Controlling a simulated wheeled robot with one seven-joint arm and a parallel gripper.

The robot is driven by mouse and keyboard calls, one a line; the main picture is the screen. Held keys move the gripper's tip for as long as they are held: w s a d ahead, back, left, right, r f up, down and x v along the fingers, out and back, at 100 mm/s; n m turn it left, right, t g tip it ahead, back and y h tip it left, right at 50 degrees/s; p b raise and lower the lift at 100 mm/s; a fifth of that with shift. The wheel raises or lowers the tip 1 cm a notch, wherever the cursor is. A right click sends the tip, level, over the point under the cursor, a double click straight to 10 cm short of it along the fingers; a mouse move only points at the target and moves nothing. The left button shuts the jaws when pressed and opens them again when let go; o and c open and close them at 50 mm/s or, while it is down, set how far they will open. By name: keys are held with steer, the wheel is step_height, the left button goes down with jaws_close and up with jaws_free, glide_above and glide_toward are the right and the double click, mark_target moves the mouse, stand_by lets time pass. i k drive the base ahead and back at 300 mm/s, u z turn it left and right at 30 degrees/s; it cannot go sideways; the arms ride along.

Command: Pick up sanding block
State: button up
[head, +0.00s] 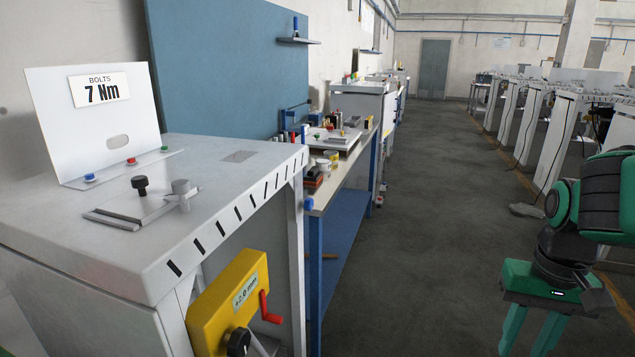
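No sanding block can be made out for certain. A small stack of dark and reddish blocks (313,180) lies near the front edge of the workbench (338,178), and one of these may be it; they are too small to tell. My gripper (527,343) is at the lower right, over the floor and well away from the bench. Its two green fingers point down and stand apart with nothing seen between them. The fingertips are cut off by the bottom edge of the picture.
A grey cabinet (215,175) with a "7 Nm" sign (100,90) fills the left. A yellow box (230,300) with a red crank sticks out of its front. Small tools crowd the workbench. The aisle floor (430,220) is clear. White stations (570,115) line the right.

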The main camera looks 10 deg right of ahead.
mark_target(315, 176)
steer(key=k, duration=0.45)
steer(key=z, duration=0.65)
steer(key=i, duration=1)
steer(key=z, duration=0.35)
steer(key=i, duration=1.15)
steer(key=u, duration=0.8)
steer(key=i, duration=0.7)
steer(key=u, duration=0.5)
